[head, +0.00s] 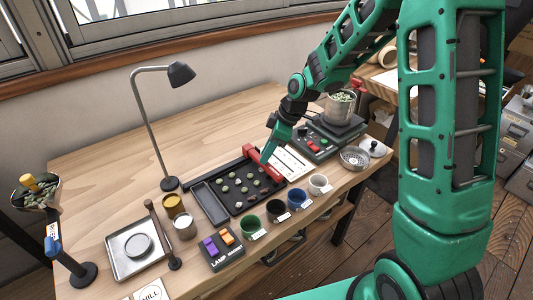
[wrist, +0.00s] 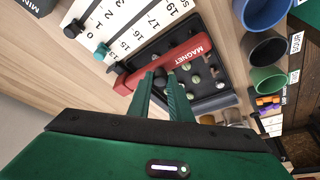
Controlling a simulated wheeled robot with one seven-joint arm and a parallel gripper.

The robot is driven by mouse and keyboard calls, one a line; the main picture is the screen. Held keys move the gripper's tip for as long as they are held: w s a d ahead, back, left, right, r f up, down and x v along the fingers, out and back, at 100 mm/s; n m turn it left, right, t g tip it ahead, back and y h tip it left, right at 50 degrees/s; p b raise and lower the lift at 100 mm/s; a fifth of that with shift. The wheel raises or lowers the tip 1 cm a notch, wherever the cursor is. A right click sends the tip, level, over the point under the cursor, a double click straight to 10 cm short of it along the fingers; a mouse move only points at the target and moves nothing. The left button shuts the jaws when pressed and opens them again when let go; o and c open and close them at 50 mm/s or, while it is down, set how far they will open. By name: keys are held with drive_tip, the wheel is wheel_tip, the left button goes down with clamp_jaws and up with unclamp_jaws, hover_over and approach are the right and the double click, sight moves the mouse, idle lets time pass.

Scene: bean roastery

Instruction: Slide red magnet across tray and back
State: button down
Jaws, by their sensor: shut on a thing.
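The red magnet (head: 262,168) is a long bar lying across the right end of the black tray (head: 208,203). In the wrist view the magnet (wrist: 190,51) shows the word MAGNET, and the tray (wrist: 181,34) lies beyond it. Several green beans (head: 241,188) are spread over the tray floor. My gripper (head: 266,157) reaches down to the magnet from the upper right. In the wrist view my gripper's fingers (wrist: 162,80) are shut on the magnet's middle, partly hiding it. The exact contact is hidden.
A numbered white card (head: 291,162) and a scale with a glass of beans (head: 341,105) stand right of the tray. Coloured cups (head: 297,198) line its front. A desk lamp (head: 170,184) stands behind its left end. Bare wood (head: 110,160) is free at the back left.

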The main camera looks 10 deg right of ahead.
drive_tip(key=c, duration=1.6)
unclamp_jaws()
drive_tip(key=shift+r, duration=0.1)
drive_tip(key=v, duration=1)
drive_tip(key=shift+d+r, duration=0.2)
drive_tip(key=shift+r, duration=0.05)
drive_tip(key=s+d+r+m+h, duration=0.35)
drive_tip(key=s+d+m, duration=0.75)
drive_tip(key=s+d, duration=0.45)
drive_tip(key=s+d+m, duration=0.1)
drive_tip(key=s+m, duration=0.2)
drive_tip(key=s, duration=0.2)
drive_tip(key=s+d+m+g, duration=0.1)
drive_tip(key=s+d+m, duration=0.1)
drive_tip(key=s, duration=0.4)
drive_tip(key=s+d+m, duration=0.2)
drive_tip(key=s+m, duration=0.2)
drive_tip(key=s, duration=0.2)
drive_tip(key=shift+f+g, duration=0.15)
drive_tip(key=shift+g, duration=0.25)
